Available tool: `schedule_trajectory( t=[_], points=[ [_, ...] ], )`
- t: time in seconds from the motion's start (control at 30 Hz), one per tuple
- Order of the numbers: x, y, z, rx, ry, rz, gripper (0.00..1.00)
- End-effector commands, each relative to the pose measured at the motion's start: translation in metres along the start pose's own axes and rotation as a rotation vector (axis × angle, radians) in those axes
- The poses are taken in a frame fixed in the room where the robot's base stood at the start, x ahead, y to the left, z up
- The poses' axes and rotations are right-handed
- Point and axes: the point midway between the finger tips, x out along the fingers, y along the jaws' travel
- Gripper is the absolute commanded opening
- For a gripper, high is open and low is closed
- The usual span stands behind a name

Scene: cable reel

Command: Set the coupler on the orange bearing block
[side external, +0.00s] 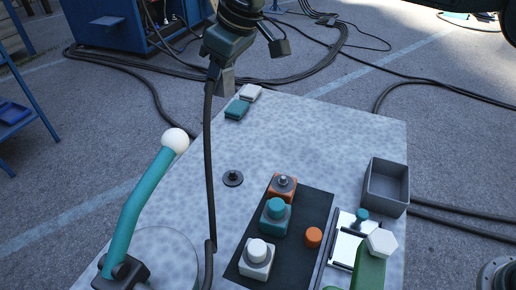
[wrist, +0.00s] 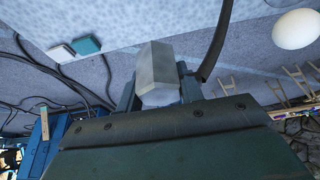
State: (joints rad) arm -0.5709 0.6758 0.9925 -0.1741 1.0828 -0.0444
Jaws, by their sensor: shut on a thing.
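My gripper (side external: 222,68) is high above the far end of the table, shut on a pale grey faceted piece. The piece shows between the fingers in the wrist view (wrist: 158,75); I take it for the coupler, though its lower end is hard to make out. The orange bearing block (side external: 283,188) sits at the far end of the dark mat, with a grey boss and short post on top. It is well below and nearer the camera than my gripper. A black cable (side external: 208,150) hangs beside the gripper down to the table; it also shows in the wrist view (wrist: 217,40).
Teal (side external: 275,222) and white (side external: 255,265) capped blocks stand in line with the orange block. An orange cylinder (side external: 313,237) stands beside them. A teal lever (side external: 137,207) with a white ball rises at left. A grey bin (side external: 387,185) is at right. The far tabletop is mostly clear.

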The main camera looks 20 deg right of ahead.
Motion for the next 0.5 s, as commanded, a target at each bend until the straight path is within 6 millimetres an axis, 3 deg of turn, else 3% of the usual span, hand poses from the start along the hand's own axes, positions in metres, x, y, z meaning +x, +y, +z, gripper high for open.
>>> schedule_trajectory(
  t=[0.27, 0.5],
  points=[
    [0.004, 0.002, 0.007, -0.030, -0.004, -0.007, 0.11],
    [0.016, 0.006, 0.030, -0.125, -0.017, -0.033, 0.11]
  ],
)
